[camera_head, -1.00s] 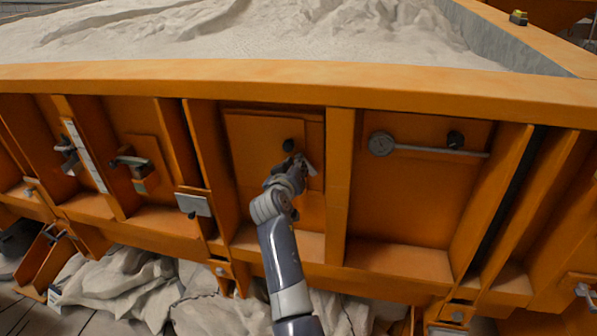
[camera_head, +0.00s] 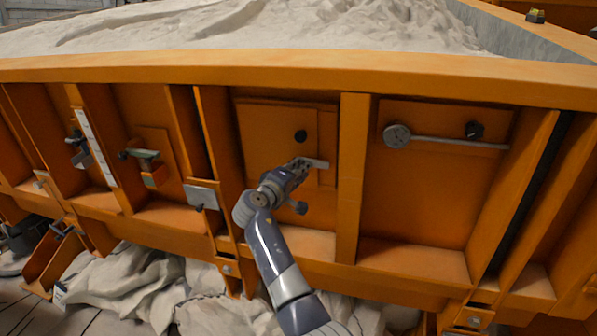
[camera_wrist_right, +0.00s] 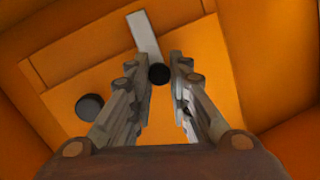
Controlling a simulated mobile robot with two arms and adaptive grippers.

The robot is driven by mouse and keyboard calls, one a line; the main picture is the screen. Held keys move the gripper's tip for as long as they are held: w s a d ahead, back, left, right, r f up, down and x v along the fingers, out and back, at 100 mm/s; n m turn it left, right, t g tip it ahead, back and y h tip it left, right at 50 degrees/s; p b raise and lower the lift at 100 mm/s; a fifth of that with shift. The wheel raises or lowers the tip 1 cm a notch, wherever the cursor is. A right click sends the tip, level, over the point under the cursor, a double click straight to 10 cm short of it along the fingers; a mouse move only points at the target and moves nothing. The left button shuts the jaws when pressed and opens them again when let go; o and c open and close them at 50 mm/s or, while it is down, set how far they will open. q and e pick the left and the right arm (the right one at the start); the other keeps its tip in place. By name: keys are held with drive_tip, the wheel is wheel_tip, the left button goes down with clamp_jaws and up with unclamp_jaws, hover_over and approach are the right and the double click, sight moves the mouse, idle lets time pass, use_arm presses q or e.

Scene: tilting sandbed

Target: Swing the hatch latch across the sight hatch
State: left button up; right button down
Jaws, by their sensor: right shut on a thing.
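The sight hatch (camera_head: 263,135) is a flat orange panel with a round black knob (camera_head: 300,136) in the middle bay of the orange wall. The hatch latch (camera_head: 321,164) is a short pale grey bar at the hatch's right edge, lying nearly level in the head view. My right gripper (camera_head: 303,166) is shut on the latch, below and right of the knob. In the right wrist view the latch (camera_wrist_right: 144,35) runs up from between the fingertips (camera_wrist_right: 168,72). A dark round part shows there, and the gripped portion is partly hidden. My left gripper is not in view.
Upright orange ribs (camera_head: 351,180) border the bay on both sides. A gauge with a long rod (camera_head: 445,141) is in the bay to the right. A handle (camera_head: 143,155) is to the left. Sand fills the bed above; pale heaped cloth lies below.

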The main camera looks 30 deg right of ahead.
drive_tip(key=shift+d+n, duration=0.3)
drive_tip(key=shift+n, duration=0.1)
drive_tip(key=shift+s, duration=0.1)
drive_tip(key=c, duration=1.8)
unclamp_jaws()
drive_tip(key=shift+d, duration=0.1)
drive_tip(key=shift+o, duration=0.2)
drive_tip(key=v, duration=1.1)
drive_tip(key=shift+f, duration=0.3)
drive_tip(key=shift+s, duration=0.15)
